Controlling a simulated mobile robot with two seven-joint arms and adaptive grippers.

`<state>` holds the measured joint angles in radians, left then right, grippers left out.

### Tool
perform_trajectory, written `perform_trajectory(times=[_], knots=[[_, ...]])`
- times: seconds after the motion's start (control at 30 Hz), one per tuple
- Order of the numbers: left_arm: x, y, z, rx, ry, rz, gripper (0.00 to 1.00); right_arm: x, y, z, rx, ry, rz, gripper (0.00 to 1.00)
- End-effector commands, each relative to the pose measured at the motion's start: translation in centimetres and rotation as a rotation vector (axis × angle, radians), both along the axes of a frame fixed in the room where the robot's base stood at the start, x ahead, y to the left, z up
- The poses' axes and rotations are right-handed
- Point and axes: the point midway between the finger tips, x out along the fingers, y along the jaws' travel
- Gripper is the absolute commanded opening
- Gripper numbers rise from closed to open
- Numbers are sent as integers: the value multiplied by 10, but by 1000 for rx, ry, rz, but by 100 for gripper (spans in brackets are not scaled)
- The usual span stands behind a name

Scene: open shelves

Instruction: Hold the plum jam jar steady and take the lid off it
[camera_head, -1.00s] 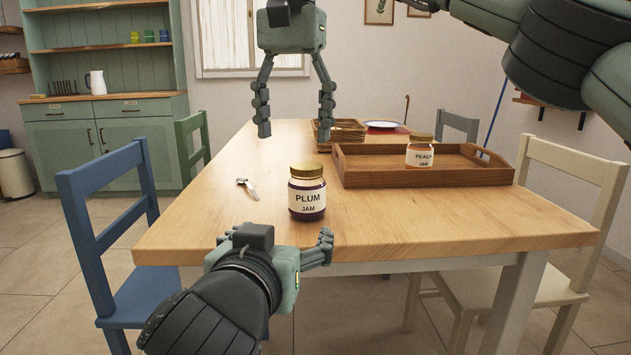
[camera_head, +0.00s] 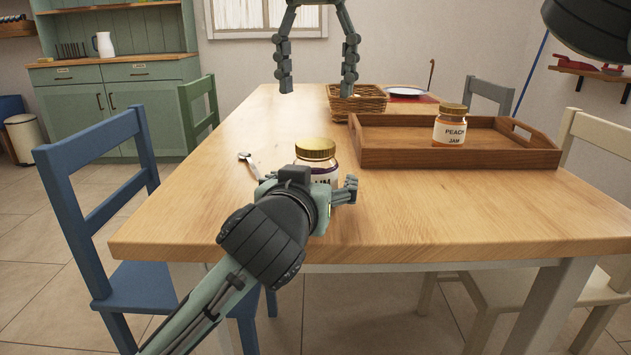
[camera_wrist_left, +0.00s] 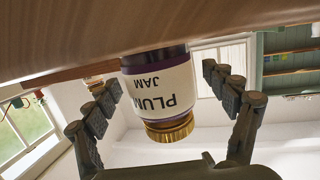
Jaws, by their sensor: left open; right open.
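The plum jam jar (camera_head: 322,163) stands upright on the table, with its gold lid (camera_head: 315,149) on. In the head view its lower part is hidden behind my left gripper (camera_head: 308,190). In the left wrist view, which is upside down, the jar (camera_wrist_left: 160,90) sits between the two open fingers of the left gripper (camera_wrist_left: 165,95), with gaps on both sides. My right gripper (camera_head: 318,88) is open and empty, pointing down high above the jar.
A wooden tray (camera_head: 400,157) with a peach jam jar (camera_head: 449,131) stands to the right of the plum jar. A spoon-like utensil (camera_head: 248,163) lies left of it. A wicker basket (camera_head: 372,104) and plate (camera_head: 405,91) are behind. The front right of the table is clear.

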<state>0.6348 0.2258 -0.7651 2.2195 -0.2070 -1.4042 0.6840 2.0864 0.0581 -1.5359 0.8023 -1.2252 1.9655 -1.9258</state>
Motion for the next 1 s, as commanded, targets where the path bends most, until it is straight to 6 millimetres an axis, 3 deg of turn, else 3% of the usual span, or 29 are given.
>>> perform_trajectory(times=[0.4, 1.0], knots=[[8, -2, -2, -1, 0, 0, 82, 0, 0, 0, 0, 0, 0, 68], [8, -1, -2, -1, 0, 0, 7, 0, 0, 0, 0, 0, 0, 68]])
